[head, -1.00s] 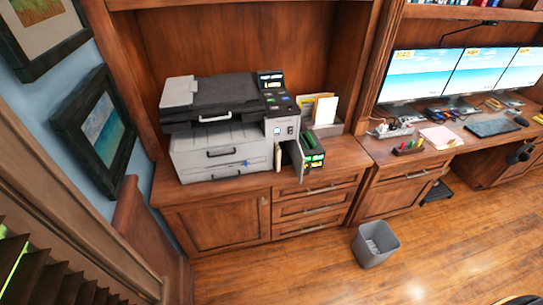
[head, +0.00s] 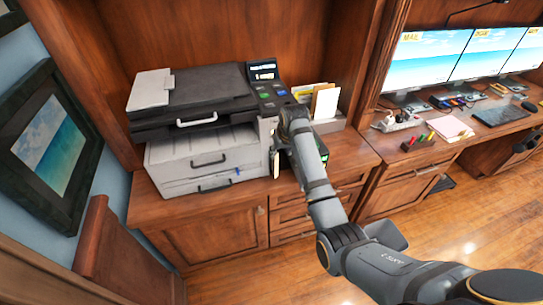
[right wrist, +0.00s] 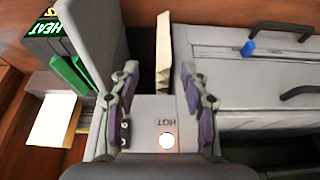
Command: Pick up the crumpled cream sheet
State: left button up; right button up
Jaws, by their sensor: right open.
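The crumpled cream sheet (right wrist: 163,45) is a narrow upright strip in the right wrist view, standing in the dark opening at the printer's front. It shows as a thin pale strip in the head view (head: 276,163). My right gripper (right wrist: 159,72) is open, with one finger on each side of the sheet's line; the sheet's lower end reaches between the fingertips. I cannot tell whether either finger touches it. In the head view my right arm covers part of the printer's right front, and the gripper (head: 281,142) is partly hidden. My left gripper is not in view.
The grey printer (head: 200,155) stands on the wooden cabinet (head: 205,235). Green-marked cartridges (right wrist: 68,75) sit beside the gripper. Monitors (head: 428,57) stand on the desk at right.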

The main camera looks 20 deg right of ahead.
aim_at(277, 161)
jog(key=x, duration=0.4)
jog(key=shift+w+f, duration=0.1)
jog(key=shift+f, duration=0.2)
jog(key=x, duration=0.5)
jog(key=shift+a+f+p, duration=0.1)
jog(key=shift+a+p, duration=0.1)
jog(key=shift+p, duration=0.15)
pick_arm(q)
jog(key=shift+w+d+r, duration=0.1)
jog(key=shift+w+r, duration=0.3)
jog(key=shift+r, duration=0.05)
pick_arm(e)
jog(key=shift+s, duration=0.2)
jog(key=c, duration=0.9)
